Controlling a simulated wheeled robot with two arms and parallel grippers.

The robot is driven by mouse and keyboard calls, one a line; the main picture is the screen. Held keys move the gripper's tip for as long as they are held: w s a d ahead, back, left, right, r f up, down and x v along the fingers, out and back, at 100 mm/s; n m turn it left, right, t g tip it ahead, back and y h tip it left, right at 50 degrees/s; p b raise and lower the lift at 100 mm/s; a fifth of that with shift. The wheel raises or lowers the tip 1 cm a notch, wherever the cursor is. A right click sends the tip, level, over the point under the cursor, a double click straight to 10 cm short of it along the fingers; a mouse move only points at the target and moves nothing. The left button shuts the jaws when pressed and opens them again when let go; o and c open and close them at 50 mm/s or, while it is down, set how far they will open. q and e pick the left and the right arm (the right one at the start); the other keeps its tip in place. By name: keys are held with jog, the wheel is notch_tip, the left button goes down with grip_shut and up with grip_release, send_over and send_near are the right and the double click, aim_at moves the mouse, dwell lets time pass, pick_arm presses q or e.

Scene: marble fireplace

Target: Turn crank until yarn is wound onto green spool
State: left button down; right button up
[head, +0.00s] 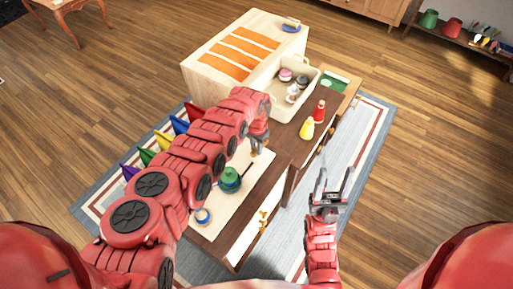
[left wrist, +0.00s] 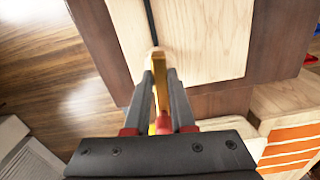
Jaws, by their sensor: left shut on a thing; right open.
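A green spool (head: 230,179) stands on a pale wooden board (head: 207,232) on the dark wooden table, in the head view. A thin dark rod (head: 249,168) lies beside it, towards my left gripper. My left gripper (head: 257,150) reaches over the board. In the left wrist view its fingers (left wrist: 166,98) are shut around a yellow-gold upright piece (left wrist: 161,68), which looks like the crank handle; a dark rod (left wrist: 151,22) leads away from it. My right gripper (head: 330,183) is open and empty, right of the table. A small blue ring-shaped item (head: 203,215) lies on the board's front part.
A yellow cone (head: 306,130) and a red cone (head: 320,112) stand at the table's far right. A cream bin (head: 271,76) with small items and a pale cabinet (head: 200,80) with orange stripes are behind. The right side of the rug (head: 352,160) is clear.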

pick_arm(q)
jog(key=m+b, duration=0.2)
jog(key=m, duration=0.2)
jog(key=shift+w+f+m+b, duration=0.1)
jog(key=shift+f+m+b, duration=0.05)
jog(key=shift+m+b, duration=0.2)
jog(key=m+b, duration=0.3)
jog(key=m, duration=0.2)
jog(key=shift+m, duration=0.25)
jog(key=m+b, duration=0.3)
jog(key=m, duration=0.2)
jog(key=shift+b, duration=0.3)
jog(key=shift+m+b, duration=1.05)
jog(key=shift+m, duration=1.05)
jog(key=c, duration=0.8)
grip_release()
jog(key=shift+o, duration=0.2)
jog(key=shift+r, duration=0.25)
